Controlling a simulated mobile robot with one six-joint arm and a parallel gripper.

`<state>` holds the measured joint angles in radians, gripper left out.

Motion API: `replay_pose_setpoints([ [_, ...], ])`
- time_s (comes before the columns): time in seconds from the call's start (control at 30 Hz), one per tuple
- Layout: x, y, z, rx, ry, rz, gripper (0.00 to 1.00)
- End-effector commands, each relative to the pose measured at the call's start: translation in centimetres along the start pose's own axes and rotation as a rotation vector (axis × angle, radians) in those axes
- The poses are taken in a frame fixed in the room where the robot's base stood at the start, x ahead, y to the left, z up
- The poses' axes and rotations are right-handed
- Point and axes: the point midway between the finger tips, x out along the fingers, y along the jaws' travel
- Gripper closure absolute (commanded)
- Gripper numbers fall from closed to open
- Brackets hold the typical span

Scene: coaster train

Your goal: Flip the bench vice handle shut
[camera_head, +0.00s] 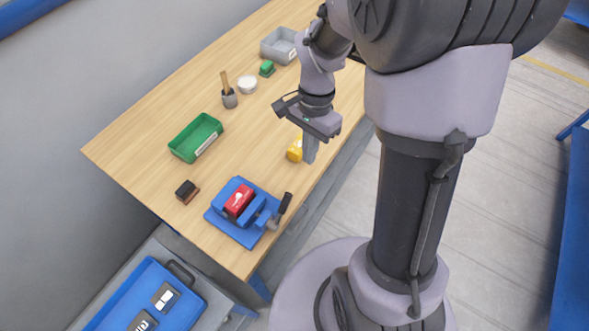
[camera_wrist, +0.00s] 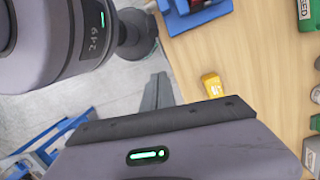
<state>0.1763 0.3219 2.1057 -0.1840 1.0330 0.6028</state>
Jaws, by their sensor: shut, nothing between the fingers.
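The blue bench vice (camera_head: 222,213) stands on the near end of the wooden table, with a red block (camera_head: 238,200) between its jaws. Its black-gripped handle (camera_head: 286,203) sticks up at a tilt from the vice's right side. My gripper (camera_head: 310,153) points down near the table's right edge, behind the vice and apart from it. Its fingers are shut and empty. In the wrist view the shut fingers (camera_wrist: 158,92) show past the dark palm, and part of the vice (camera_wrist: 190,18) shows at the top edge; the handle cannot be made out there.
A yellow object (camera_head: 295,149) lies close beside my gripper. A green bin (camera_head: 196,138), a small black-and-brown item (camera_head: 187,191), a grey cup (camera_head: 229,98), a white bowl (camera_head: 247,85) and a grey bin (camera_head: 279,46) stand on the table (camera_head: 150,135). The wood between gripper and vice looks clear.

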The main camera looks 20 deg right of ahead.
Motion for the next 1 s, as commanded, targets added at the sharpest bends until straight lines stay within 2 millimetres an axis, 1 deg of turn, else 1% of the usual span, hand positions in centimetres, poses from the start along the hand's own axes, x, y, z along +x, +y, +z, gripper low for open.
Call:
replay_pose_setpoints([
  [0.07,0.5,0.0,0.0,0.000,-0.001,0.001,1.00],
  [0.17,2.0,0.0,0.0,-0.001,-0.002,0.002,1.00],
  [0.5,9.5,0.0,0.0,-0.002,-0.002,0.002,1.00],
  [0.57,10.7,0.0,0.0,-0.001,-0.002,0.002,1.00],
  [0.6,9.8,-0.1,1.0,-0.005,0.001,-0.001,1.00],
  [0.63,9.5,-0.1,1.4,-0.005,0.002,-0.002,1.00],
  [0.7,9.1,0.0,2.4,-0.004,0.001,-0.002,1.00],
  [0.8,8.8,0.0,3.4,-0.004,0.001,-0.001,1.00],
  [1.0,8.6,0.0,3.8,-0.001,0.000,-0.001,1.00],
])
